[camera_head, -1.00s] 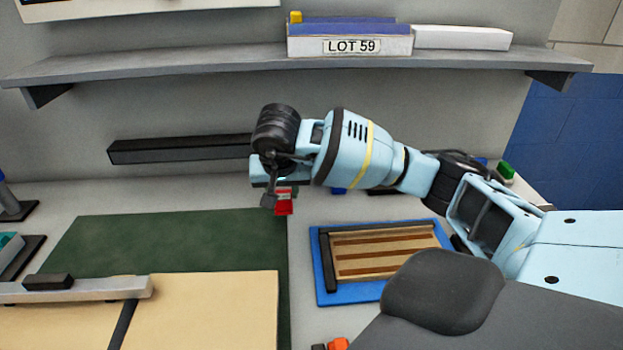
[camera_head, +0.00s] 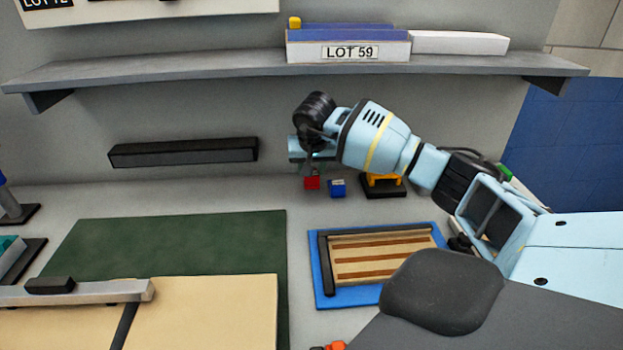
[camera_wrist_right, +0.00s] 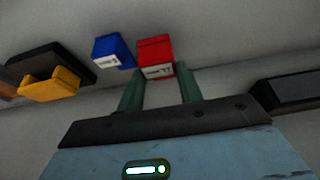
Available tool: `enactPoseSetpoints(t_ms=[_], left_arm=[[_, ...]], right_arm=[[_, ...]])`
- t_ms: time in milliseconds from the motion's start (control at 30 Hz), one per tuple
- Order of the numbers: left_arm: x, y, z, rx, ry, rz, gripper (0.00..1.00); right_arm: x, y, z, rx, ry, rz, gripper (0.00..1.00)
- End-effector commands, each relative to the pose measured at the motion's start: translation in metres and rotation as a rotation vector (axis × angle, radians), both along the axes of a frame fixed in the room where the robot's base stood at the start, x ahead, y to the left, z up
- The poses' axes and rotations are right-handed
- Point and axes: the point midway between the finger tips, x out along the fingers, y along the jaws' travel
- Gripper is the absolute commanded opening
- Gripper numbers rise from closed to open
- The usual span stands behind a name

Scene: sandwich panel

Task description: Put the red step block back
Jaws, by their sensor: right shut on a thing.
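The red step block (camera_head: 312,183) is held by my right gripper (camera_head: 313,172) near the back of the bench. In the right wrist view the red block (camera_wrist_right: 155,52) sits between the two green fingertips of the right gripper (camera_wrist_right: 160,75), its pale label facing the camera. A blue block (camera_head: 337,188) stands close beside it on the bench; the wrist view shows this blue block (camera_wrist_right: 113,51) with a small gap to the red one. I cannot tell whether the red block touches the bench. My left gripper is not in view.
A yellow piece on a black base (camera_head: 384,187) stands right of the blue block. A blue-edged tray (camera_head: 320,290) with wooden strips lies in front. A black bar (camera_head: 185,151) is on the back wall, under a grey shelf (camera_head: 200,72). A green mat (camera_head: 180,240) lies left.

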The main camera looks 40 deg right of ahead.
Motion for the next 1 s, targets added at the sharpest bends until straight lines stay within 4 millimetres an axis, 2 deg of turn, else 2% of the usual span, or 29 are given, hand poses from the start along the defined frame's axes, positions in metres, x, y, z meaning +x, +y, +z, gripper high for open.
enactPoseSetpoints(t_ms=[100, 233, 600, 633, 767, 800, 1000], left_arm=[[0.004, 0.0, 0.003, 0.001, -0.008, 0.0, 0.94], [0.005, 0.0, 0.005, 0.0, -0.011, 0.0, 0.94], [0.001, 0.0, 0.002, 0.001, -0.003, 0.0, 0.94], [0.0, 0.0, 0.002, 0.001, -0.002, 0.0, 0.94], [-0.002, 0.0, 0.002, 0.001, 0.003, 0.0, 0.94], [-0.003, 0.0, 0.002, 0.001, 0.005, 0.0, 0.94], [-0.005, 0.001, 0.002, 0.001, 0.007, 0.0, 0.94]], right_arm=[[-0.001, 0.001, -0.019, 0.0, 0.004, 0.0, 0.13], [-0.001, 0.001, -0.033, 0.001, 0.001, 0.0, 0.13], [0.0, 0.001, -0.038, -0.001, 0.001, 0.0, 0.13], [-0.001, 0.001, -0.038, -0.001, 0.001, 0.0, 0.37], [0.0, 0.001, -0.037, 0.0, 0.0, 0.0, 0.54], [-0.001, 0.001, -0.037, 0.0, 0.0, 0.0, 0.57], [0.0, 0.001, -0.037, 0.0, 0.0, 0.0, 0.57]])
